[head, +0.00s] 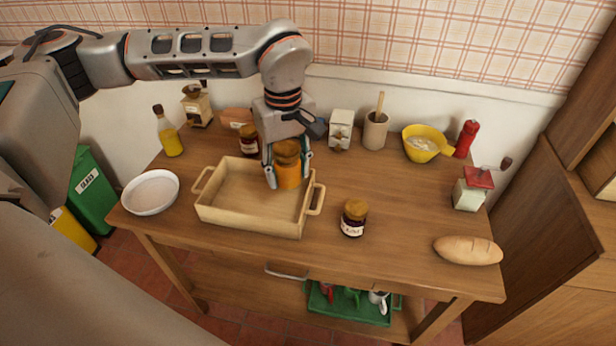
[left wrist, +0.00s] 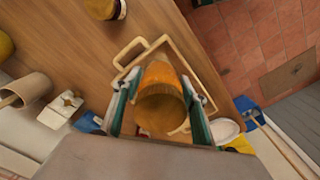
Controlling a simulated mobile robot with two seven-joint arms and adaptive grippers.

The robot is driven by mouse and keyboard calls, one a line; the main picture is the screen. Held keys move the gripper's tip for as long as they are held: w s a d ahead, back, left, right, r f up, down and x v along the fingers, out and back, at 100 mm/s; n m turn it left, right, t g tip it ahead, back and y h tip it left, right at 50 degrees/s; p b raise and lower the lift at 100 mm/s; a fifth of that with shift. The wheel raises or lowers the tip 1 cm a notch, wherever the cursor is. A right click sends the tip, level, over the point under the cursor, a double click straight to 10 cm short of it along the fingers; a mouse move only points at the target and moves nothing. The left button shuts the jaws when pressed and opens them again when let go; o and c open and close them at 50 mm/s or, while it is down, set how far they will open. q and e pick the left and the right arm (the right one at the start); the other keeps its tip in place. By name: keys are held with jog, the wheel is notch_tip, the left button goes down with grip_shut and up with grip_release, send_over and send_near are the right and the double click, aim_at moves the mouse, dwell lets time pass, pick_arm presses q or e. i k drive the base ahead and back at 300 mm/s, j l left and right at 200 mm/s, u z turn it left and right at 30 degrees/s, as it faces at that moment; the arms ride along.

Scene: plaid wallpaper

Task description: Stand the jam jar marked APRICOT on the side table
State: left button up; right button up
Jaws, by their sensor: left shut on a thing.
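An orange jar (head: 289,175) with a brown lid is held between the fingers of my left gripper (head: 288,172). It looks upright, at the back right part of the wooden tray; I cannot tell whether it touches the tray floor. Its label is not visible. In the left wrist view the jar (left wrist: 162,82) sits between both fingers. A dark jar (head: 354,220) with a white label too small to read surely stands right of the tray. Another dark jar (head: 249,142) stands behind the tray. All are at the wooden table (head: 400,190). My right gripper is not in view.
The wooden tray (head: 230,215) has two handles. A white bowl (head: 150,192) and oil bottle (head: 168,135) stand left. A yellow bowl (head: 420,150), red pepper mill (head: 466,138), red-topped box (head: 471,190) and bread (head: 468,250) stand right. Table centre-right is clear.

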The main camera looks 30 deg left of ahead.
aim_at(399, 213)
jog(key=i+l+u, duration=0.15)
jog(key=l, duration=0.2)
jog(key=i+l+u, duration=0.15)
jog(key=l, duration=0.25)
jog(key=i+l+u, duration=0.15)
jog(key=l, duration=0.2)
jog(key=i, duration=0.05)
